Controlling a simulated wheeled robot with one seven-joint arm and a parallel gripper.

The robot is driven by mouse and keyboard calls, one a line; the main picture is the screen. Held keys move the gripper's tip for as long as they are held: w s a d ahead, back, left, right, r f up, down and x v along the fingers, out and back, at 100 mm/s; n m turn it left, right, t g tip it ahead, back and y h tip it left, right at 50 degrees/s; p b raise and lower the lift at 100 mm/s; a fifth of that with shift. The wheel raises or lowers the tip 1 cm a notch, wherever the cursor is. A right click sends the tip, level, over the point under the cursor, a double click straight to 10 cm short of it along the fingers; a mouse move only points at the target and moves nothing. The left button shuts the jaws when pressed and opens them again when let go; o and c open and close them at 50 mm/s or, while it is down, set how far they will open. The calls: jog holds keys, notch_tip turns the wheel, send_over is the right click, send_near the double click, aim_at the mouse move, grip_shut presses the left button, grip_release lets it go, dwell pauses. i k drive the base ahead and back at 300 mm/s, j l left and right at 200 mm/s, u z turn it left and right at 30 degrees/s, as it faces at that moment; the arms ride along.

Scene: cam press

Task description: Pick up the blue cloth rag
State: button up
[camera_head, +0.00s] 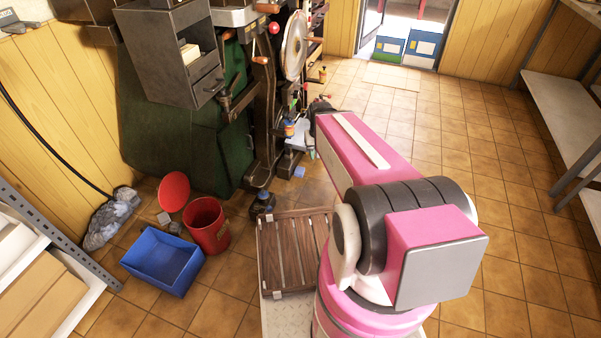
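A small blue patch (300,172) lies on the floor by the foot of the green machine; it may be the blue cloth rag, but it is too small to be sure. My pink arm reaches forward from the lower right. Its dark end with my gripper (316,120) is beside the front of the machine, above and slightly right of the blue patch. The fingers are small and partly hidden by the arm, so I cannot tell whether they are open or hold anything.
The green machine (160,130) stands at the back left. Shelves line both sides. The tiled floor right of my arm is clear.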

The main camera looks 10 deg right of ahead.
aim_at(299, 172)
jog(key=z, duration=0.9)
jog(key=j+z, duration=0.3)
jog(key=i+j+z, duration=0.1)
jog(key=j+z, duration=0.25)
